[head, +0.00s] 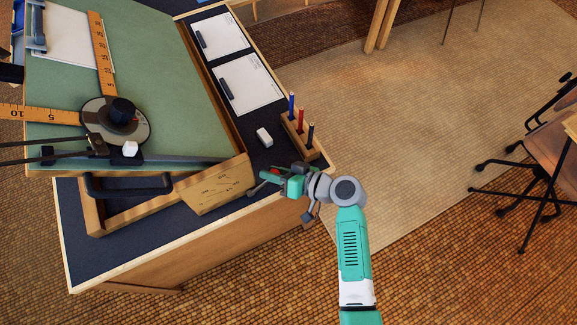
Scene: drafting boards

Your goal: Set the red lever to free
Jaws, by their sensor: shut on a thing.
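My gripper (262,181) is at the right front corner of the desk, by the right end of a wooden block. It is shut on the red lever. Only a small red patch of the lever (275,171) shows beside the teal gripper body. The rest of the lever is hidden, so I cannot tell its exact angle. The wooden block (215,190) left of the gripper has small dark markings, too small to read.
A green drafting board (165,65) carries a round dial head (115,118) with rulers. A wooden pencil holder (297,133) and a white eraser (264,137) sit close behind my gripper. Open floor (410,130) lies to the right; chairs (545,160) stand at the far right.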

